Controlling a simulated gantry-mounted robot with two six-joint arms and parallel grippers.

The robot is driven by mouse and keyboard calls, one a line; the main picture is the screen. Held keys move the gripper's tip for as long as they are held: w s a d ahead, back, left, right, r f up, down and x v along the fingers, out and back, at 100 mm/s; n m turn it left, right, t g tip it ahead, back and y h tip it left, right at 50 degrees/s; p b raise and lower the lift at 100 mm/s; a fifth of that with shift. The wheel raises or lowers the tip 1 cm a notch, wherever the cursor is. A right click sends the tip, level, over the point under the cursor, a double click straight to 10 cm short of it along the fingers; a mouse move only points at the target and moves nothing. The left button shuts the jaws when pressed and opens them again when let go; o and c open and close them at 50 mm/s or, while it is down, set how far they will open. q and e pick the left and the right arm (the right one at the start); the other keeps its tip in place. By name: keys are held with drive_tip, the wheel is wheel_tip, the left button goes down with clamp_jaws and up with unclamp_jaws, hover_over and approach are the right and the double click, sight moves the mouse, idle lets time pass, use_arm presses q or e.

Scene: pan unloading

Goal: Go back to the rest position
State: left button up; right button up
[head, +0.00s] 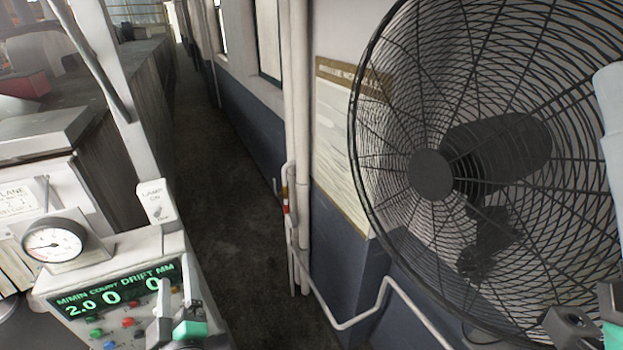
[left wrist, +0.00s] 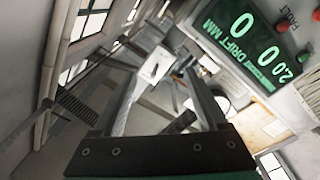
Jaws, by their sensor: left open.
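My left gripper (head: 178,305) shows at the bottom left of the head view, in front of the control box. In the left wrist view my left gripper (left wrist: 155,78) has its two dark fingers apart, with nothing held between them. Part of my right gripper (head: 590,328) shows at the bottom right corner of the head view, cut off by the frame. Its jaws cannot be made out. No pan shows in either view.
A control box with a green display (head: 118,290) stands at the lower left, with a round gauge (head: 54,241) beside it. The display (left wrist: 256,42) also shows in the left wrist view. A large caged fan (head: 432,175) fills the right side. The aisle floor (head: 235,210) is clear.

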use_arm(q)
wheel_tip(320, 180, up, 16)
drive_tip(key=s+t, duration=0.1)
drive_tip(key=t, duration=0.3)
drive_tip(key=s+d+r+m+t+h, duration=0.3)
drive_tip(key=s+r+m+h, duration=0.2)
drive_tip(key=r, duration=0.4)
drive_tip(key=s+d+r+m+t+h, duration=0.3)
drive_tip(key=s+r+m+t+h, duration=0.1)
drive_tip(key=s+r+m, duration=0.3)
wheel_tip(320, 180, up, 2)
drive_tip(key=shift+d+r+m+h, duration=0.1)
drive_tip(key=shift+d+m+h, duration=0.1)
drive_tip(key=shift+m+h, duration=0.75)
drive_tip(key=shift+w+m+y, duration=0.1)
drive_tip(key=shift+m+y, duration=0.15)
